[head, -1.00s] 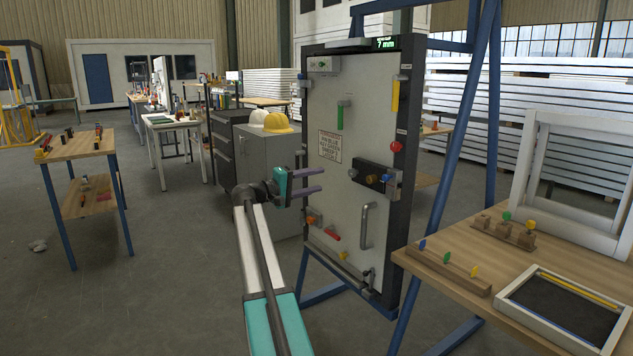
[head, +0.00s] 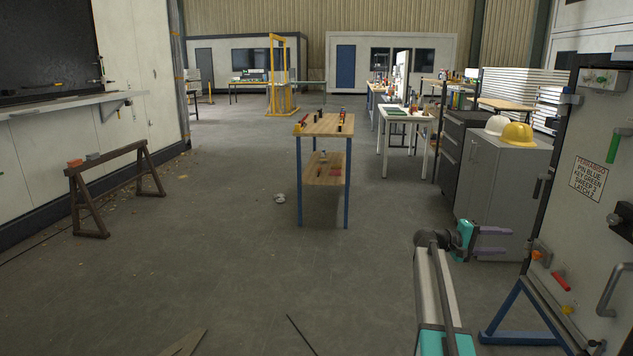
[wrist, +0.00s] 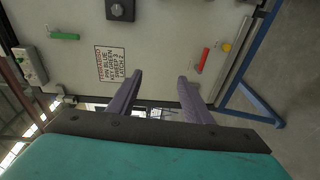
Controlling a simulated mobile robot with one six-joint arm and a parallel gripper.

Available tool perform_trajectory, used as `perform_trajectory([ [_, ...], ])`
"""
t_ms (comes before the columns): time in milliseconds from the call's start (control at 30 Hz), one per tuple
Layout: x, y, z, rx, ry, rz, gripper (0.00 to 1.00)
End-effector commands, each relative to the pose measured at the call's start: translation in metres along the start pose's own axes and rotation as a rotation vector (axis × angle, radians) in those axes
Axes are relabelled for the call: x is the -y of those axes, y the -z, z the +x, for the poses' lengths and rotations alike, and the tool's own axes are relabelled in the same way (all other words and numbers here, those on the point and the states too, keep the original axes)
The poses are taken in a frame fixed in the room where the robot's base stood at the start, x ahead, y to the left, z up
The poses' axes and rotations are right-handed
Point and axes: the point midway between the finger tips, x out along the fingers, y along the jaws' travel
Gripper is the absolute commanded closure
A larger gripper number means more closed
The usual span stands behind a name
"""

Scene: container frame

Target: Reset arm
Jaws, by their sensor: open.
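My gripper (head: 491,240) is at the right of the head view, at the end of my teal and white arm. Its two purple fingers are apart with nothing between them, and they point right toward the upright door panel (head: 597,130). In the wrist view my gripper (wrist: 160,82) is also open and empty. The panel (wrist: 150,60) fills the upper part of that view, with its printed sign (wrist: 112,63), green handle (wrist: 63,36), red handle (wrist: 204,58) and yellow knob (wrist: 226,47). I cannot tell how close the fingertips are to the panel.
A blue stand (head: 520,312) holds the panel at the right. Grey cabinets (head: 500,190) with a white and a yellow helmet (head: 517,134) stand behind my gripper. A wooden-topped table (head: 324,125) stands mid-floor. A dark trestle (head: 110,185) is at the left.

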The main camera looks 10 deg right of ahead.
Motion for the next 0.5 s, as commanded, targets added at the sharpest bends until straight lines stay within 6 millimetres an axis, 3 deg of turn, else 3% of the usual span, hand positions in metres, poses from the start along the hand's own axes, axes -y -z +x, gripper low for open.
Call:
perform_trajectory([
  [267,0.104,-0.004,-0.065,-0.068,0.118,-0.107,0.55],
  [500,0.194,-0.029,-0.119,-0.108,0.241,-0.194,0.55],
])
